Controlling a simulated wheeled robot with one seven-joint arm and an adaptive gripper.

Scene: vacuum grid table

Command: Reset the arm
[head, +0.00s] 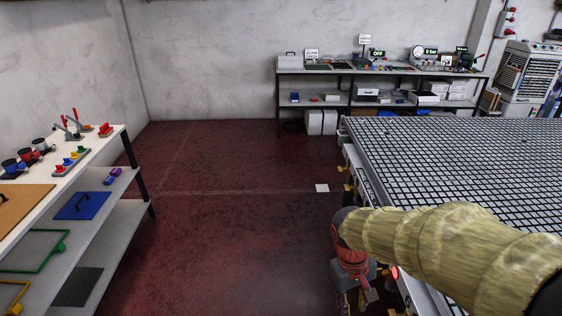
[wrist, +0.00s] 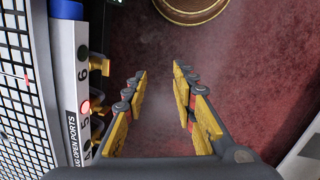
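My arm, in a yellowish sleeve, reaches in from the right of the head view over the near left edge of the grid table (head: 450,160). My gripper (head: 358,290) hangs at its end beside the table's edge, pointing down. In the wrist view my gripper (wrist: 158,80) has its two yellow-padded fingers apart, with only the dark red floor between them. It holds nothing. The grid table (wrist: 22,85) lies close to the left of the fingers, its white side panel carrying port numbers and brass fittings.
A white shelf unit (head: 105,145) with clamps and coloured parts stands at the left. A back bench (head: 345,73) with gauges and signs stands by the wall. The red floor (head: 230,220) between shelf and table is mostly clear.

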